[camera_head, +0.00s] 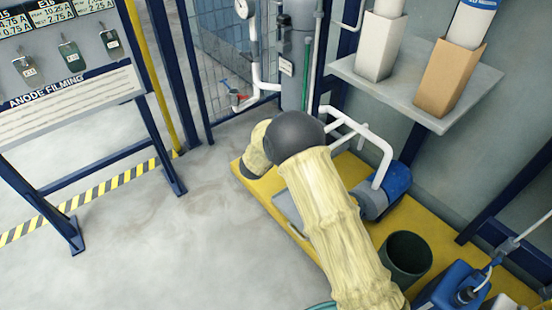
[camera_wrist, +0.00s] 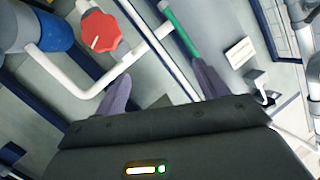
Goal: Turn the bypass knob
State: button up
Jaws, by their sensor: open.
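A red scalloped knob (camera_wrist: 100,32) with a pale pointer mark shows at the upper left of the wrist view, beside white pipework. I take it to be the bypass knob, though no label on it is readable. My gripper (camera_wrist: 160,82) is open, its two grey-purple fingers spread wide with nothing held between them. The knob lies beyond and to the left of the left fingertip, apart from it. In the head view my sleeved arm hides the gripper, and I cannot make out this knob there.
White pipes (camera_head: 375,135) and a blue pump (camera_head: 393,190) stand on a yellow platform (camera_head: 440,240). A dark bin (camera_head: 406,255) is close to my arm. A shelf (camera_head: 420,85) juts out above. The grey floor at left is clear up to the sign stand (camera_head: 70,105).

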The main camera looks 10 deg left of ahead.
jog(key=s+d+r+n+g+y+p, duration=0.2)
jog(key=s+d+r+n+y, duration=0.1)
jog(key=d+r, duration=0.35)
jog(key=s+d+r+n+g+y+p, duration=0.1)
jog(key=s+d+r+n+g+y, duration=0.2)
jog(key=d+r, duration=0.3)
jog(key=s+d+n+g+p, duration=0.1)
jog(key=s+d+g, duration=0.1)
jog(key=s+d, duration=0.3)
jog(key=s+d+n+g, duration=0.1)
jog(key=s+d, duration=0.4)
jog(key=s, duration=0.7)
jog(key=s+d+g+h+p, duration=0.1)
jog(key=s+d+g, duration=0.3)
jog(key=s, duration=0.5)
jog(key=shift+d+r+n+p, duration=0.35)
jog(key=shift+d+r+n, duration=0.05)
jog(key=shift+d, duration=0.35)
